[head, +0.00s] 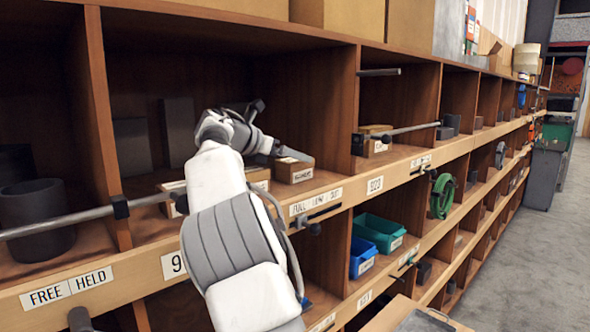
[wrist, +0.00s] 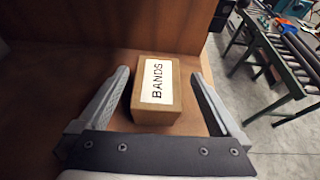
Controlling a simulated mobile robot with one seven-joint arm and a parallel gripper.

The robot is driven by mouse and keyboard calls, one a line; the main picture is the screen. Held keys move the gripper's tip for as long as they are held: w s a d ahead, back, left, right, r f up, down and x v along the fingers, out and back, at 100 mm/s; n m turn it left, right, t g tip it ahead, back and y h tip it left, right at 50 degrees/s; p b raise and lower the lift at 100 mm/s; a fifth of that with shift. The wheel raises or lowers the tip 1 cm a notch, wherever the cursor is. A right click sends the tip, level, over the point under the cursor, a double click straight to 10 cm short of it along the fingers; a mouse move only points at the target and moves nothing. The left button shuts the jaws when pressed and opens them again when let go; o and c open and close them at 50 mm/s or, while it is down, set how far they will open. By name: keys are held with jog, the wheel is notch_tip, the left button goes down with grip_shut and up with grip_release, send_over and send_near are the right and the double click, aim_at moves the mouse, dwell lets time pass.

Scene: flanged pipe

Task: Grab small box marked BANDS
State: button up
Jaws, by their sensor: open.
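The small brown box marked BANDS (wrist: 170,113) sits on the wooden shelf board in the wrist view. Its white label with black letters faces the camera and reads sideways. My gripper (wrist: 158,74) is open, with one finger on each side of the box. Gaps show between the fingers and the box, so it is not held. In the head view, my gripper (head: 289,153) is in a middle upper compartment, by a small labelled box (head: 291,171) whose lettering is too small to read. My arm hides part of this compartment.
Another box (head: 260,178) is partly behind my arm. A metal rod (head: 85,218) crosses the left compartment's front. Dividers stand on both sides. A roller table (wrist: 283,57) stands across the aisle in the wrist view. The grey floor (head: 535,235) is clear at right.

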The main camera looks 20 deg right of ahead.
jog(key=p+x, duration=0.1)
jog(key=x, duration=0.4)
jog(key=shift+w, duration=0.1)
grip_shut()
dwell(0.3)
jog(key=shift+r, duration=0.1)
